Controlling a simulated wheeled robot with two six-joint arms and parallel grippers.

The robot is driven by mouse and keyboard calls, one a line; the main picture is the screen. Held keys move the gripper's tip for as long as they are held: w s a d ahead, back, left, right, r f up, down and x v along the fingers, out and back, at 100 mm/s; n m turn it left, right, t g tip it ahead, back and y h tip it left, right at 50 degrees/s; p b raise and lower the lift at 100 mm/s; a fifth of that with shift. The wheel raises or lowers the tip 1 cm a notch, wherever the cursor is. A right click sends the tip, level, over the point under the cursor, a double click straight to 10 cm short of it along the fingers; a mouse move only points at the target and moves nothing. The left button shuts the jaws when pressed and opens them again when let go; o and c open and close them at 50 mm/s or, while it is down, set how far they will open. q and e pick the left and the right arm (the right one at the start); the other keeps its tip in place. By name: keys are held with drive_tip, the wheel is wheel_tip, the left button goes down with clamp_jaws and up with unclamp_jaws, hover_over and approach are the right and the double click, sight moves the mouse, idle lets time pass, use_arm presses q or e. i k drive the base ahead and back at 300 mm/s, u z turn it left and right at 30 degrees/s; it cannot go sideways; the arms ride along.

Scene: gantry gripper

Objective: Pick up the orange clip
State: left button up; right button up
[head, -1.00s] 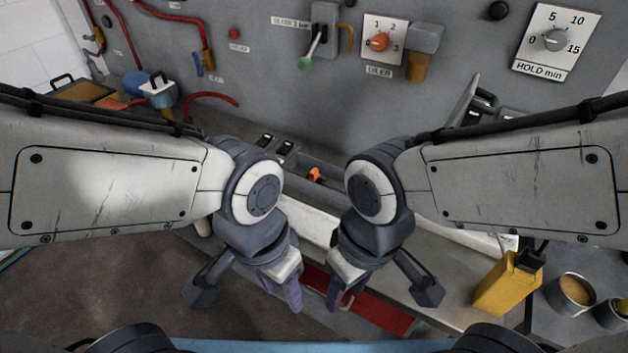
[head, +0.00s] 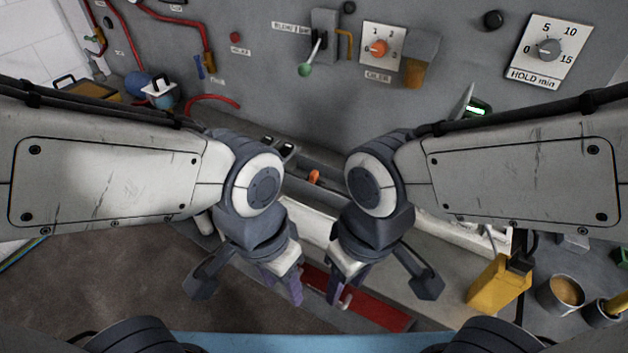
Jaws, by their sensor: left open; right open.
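A small orange piece (head: 314,177), which looks like the orange clip, sits in the grey recess at the foot of the panel, seen in the gap between my two arms. Its lower part is hard to make out. My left gripper (head: 282,286) is open and empty, pointing down, nearer to me than the orange piece and a little left of it. My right gripper (head: 341,288) is open and empty, also pointing down, a little right of it. Neither gripper touches the orange piece.
A red strip (head: 385,314) lies below the grippers on the bench front. A yellow container (head: 497,286) and a cup of tan material (head: 562,293) stand at the right. The grey panel (head: 300,90) with a green-knobbed lever (head: 305,69) and dials rises behind.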

sight(314, 175)
drive_tip(key=u, duration=0.25)
drive_tip(key=k, duration=0.35)
drive_tip(key=u, duration=1.05)
drive_tip(key=k, duration=1)
drive_tip(key=u, duration=0.8)
drive_tip(key=i, duration=1.25)
drive_tip(key=z, duration=0.6)
drive_tip(key=i, duration=0.95)
drive_tip(key=z, duration=1.4)
drive_tip(key=i, duration=0.6)
drive_tip(key=z, duration=0.55)
